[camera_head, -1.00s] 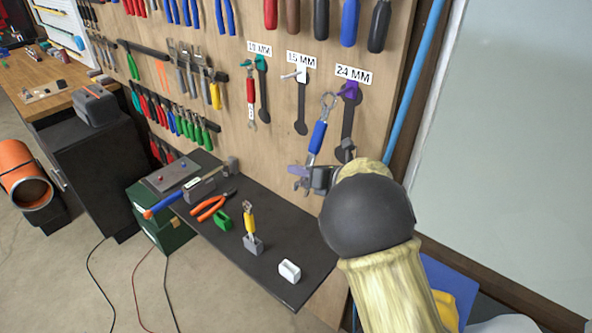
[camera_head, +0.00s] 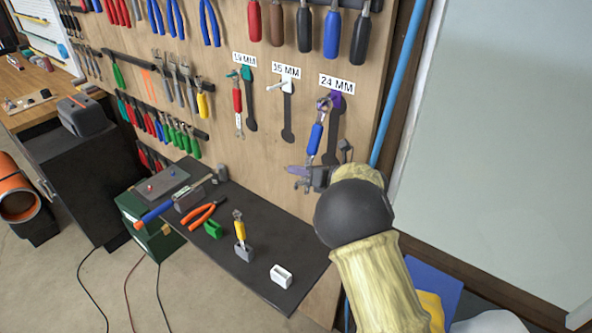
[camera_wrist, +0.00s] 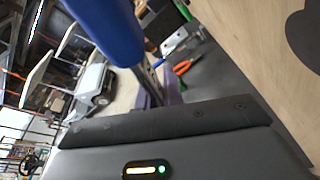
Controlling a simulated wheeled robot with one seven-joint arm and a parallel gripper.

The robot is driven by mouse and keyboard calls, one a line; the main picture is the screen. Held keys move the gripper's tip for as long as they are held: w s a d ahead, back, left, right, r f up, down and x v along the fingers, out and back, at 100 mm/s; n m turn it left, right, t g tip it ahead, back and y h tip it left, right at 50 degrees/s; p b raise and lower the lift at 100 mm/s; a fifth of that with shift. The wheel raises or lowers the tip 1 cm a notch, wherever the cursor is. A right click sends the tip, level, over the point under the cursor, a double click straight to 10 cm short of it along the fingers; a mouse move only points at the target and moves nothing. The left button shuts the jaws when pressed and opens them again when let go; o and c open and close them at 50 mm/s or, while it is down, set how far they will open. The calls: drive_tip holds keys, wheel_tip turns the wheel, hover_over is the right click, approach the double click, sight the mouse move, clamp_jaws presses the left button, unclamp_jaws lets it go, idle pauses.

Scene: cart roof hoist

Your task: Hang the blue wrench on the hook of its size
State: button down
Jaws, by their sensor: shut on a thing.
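The blue wrench (camera_head: 315,138) is upright in my gripper (camera_head: 308,177), held by its lower end. Its blue handle (camera_wrist: 108,30) fills the upper left of the wrist view. In the head view its ring end overlaps the purple hook (camera_head: 338,100) under the 24 MM label (camera_head: 343,84); I cannot tell whether the ring is around the hook or in front of it. A dark wrench silhouette (camera_head: 333,148) shows on the board behind. The white hook (camera_head: 286,84) under 15 MM is empty. A red wrench (camera_head: 237,100) hangs at the 19 MM label.
A blue pole (camera_head: 399,85) runs close to the right of the hooks.

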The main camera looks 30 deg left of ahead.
drive_tip(key=w, duration=0.1)
drive_tip(key=w+f, duration=0.1)
drive_tip(key=w+b, duration=0.1)
drive_tip(key=w, duration=0.1)
drive_tip(key=shift+d+f, duration=0.3)
drive_tip(key=shift+f, duration=0.05)
idle(0.4)
drive_tip(key=shift+s, duration=0.4)
drive_tip(key=c, duration=1.8)
unclamp_jaws()
drive_tip(key=o, duration=0.4)
drive_tip(key=shift+w+a, duration=0.2)
drive_tip(key=shift+w, duration=0.1)
drive_tip(key=shift+c, duration=0.2)
drive_tip(key=b+v, duration=0.7)
drive_tip(key=v, duration=1)
drive_tip(key=shift+d+r, duration=0.25)
drive_tip(key=shift+r, duration=0.05)
